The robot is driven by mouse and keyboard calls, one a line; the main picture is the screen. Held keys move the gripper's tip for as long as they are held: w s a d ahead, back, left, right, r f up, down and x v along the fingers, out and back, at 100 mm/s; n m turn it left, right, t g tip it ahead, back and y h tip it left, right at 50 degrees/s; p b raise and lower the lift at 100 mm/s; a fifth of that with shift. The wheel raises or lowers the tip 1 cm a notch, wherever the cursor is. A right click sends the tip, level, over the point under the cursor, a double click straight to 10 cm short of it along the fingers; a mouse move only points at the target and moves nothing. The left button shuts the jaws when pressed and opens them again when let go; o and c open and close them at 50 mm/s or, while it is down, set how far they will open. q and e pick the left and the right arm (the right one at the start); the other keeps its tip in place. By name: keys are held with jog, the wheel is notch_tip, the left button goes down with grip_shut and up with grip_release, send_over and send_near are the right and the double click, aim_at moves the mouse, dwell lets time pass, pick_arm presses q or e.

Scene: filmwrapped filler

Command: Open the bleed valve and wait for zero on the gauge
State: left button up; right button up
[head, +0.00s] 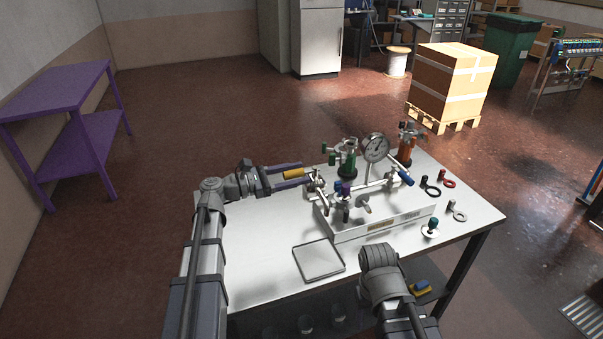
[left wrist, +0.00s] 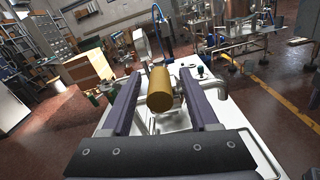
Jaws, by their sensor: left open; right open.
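The round white gauge (head: 376,147) stands upright on a manifold block (head: 385,222) on the bench; its reading is too small to tell. A blue handle (head: 405,178) is at the right end. In the left wrist view the yellow handle (left wrist: 160,90) lies between the fingers, with gaps visible. My right arm shows at the lower middle, but its gripper is hidden.
An empty shallow tray (head: 319,260) lies in front of the manifold on the white bench (head: 262,238). Green and orange fittings stand behind the manifold. The bench's left part is clear.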

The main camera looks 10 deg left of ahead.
pick_arm(q)
jog(key=shift+x, duration=0.8)
jog(key=shift+c, duration=0.2)
grip_shut()
dwell(0.8)
